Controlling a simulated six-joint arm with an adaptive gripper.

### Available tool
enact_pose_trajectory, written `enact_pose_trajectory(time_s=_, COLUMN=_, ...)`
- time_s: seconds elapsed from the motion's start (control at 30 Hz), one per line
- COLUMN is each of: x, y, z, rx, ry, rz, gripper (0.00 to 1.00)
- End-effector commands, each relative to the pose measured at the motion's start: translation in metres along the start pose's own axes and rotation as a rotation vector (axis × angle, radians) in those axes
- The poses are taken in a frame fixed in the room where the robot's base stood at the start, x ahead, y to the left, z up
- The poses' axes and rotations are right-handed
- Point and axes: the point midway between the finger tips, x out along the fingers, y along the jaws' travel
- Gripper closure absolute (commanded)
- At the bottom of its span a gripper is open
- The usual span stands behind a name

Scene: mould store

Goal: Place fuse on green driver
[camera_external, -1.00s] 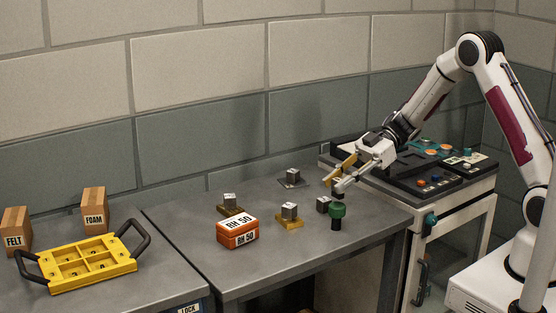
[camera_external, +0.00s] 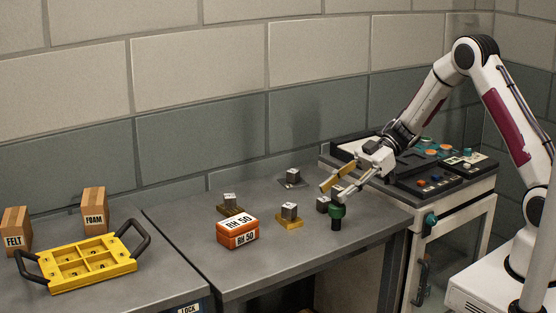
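The green driver (camera_external: 337,212), with a round green top and a dark lower part, stands upright near the front right of the grey bench. My gripper (camera_external: 335,194) is just above and behind it, pointing down to the left. Its two fingers, one yellowish and one grey, are spread apart, with nothing clearly held between them. The grey finger's tip overlaps the green top in this view; I cannot tell if they touch. A small dark grey block (camera_external: 322,204) sits just left of the driver, below the fingers. I cannot make out which thing is the fuse.
Grey blocks stand on a gold base (camera_external: 289,222), a brown base (camera_external: 231,211) and a dark plate (camera_external: 292,183). An orange RH 50 box (camera_external: 238,239) is in front. A yellow tray (camera_external: 45,268) and FELT and FOAM boxes (camera_external: 94,220) are left. A control panel (camera_external: 468,162) is right.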

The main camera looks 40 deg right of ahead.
Motion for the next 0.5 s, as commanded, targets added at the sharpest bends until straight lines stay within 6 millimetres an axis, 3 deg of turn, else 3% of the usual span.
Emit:
enact_pose_trajectory(time_s=0.27, x=-0.001, y=0.0, z=-0.003, rx=-0.001, ry=0.0, rz=0.0, gripper=0.6)
enact_pose_trajectory(time_s=0.5, x=-0.021, y=0.001, z=-0.003, rx=0.0, ry=0.0, rz=0.003, gripper=0.6)
